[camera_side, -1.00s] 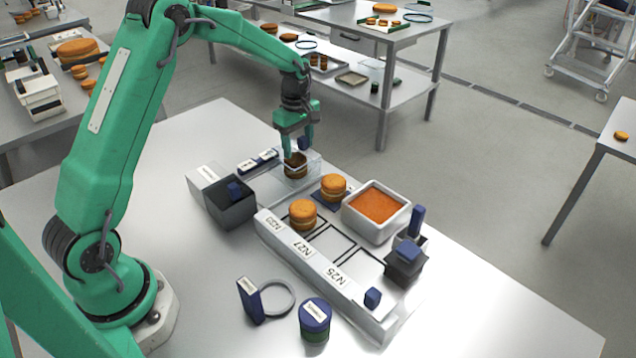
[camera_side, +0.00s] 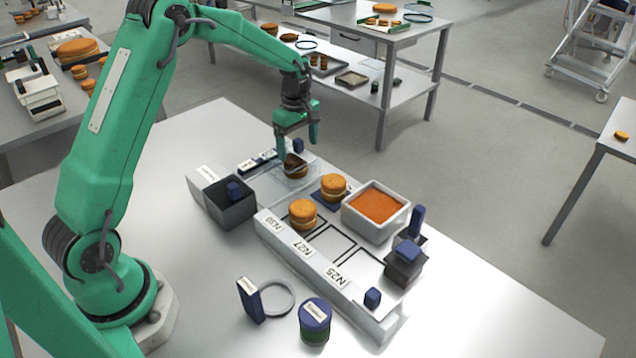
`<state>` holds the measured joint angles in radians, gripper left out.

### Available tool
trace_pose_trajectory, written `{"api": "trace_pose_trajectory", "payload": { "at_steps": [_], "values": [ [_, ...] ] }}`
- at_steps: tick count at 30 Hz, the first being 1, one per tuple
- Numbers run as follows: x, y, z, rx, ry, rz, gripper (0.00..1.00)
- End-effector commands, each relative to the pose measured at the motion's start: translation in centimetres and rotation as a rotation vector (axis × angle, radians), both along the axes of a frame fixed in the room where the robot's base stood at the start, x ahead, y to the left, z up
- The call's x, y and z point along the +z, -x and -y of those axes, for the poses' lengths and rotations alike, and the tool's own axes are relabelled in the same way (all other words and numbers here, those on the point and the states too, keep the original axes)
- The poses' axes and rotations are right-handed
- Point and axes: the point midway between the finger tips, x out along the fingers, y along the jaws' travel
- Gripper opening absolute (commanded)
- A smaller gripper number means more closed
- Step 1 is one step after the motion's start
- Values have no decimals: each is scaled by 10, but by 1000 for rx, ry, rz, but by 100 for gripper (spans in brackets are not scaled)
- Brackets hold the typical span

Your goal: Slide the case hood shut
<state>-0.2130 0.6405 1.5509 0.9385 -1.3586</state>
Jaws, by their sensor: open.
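The clear case hood (camera_side: 309,165) is at the far end of the work table, with a dark-brown and orange round (camera_side: 295,169) seen at it. A small blue knob (camera_side: 298,146) stands at the hood. My gripper (camera_side: 297,148) is over the hood with its fingers spread wide, one on each side of the knob as seen here. Whether a finger touches the knob or hood I cannot tell. The clear walls are faint, so how far the hood stands open is hard to read.
A dark open box (camera_side: 232,213) is at left. A white tub (camera_side: 376,228) of orange filling and a dark block (camera_side: 404,268) are at right. A blue-lidded jar (camera_side: 315,318) and ring (camera_side: 293,300) lie in front.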

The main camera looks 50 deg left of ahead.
Motion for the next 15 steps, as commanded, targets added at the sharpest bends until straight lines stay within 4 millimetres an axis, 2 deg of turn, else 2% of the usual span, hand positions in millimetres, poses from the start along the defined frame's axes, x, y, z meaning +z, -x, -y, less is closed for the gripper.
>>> {"api": "trace_pose_trajectory", "payload": {
  "at_steps": [1, 6, 15],
  "values": [
    [-11, 5, -2, 1, 4, -16, 84],
    [-11, 5, -2, 1, 4, -16, 84],
    [0, 5, -1, 0, 4, -17, 84]
  ]
}}
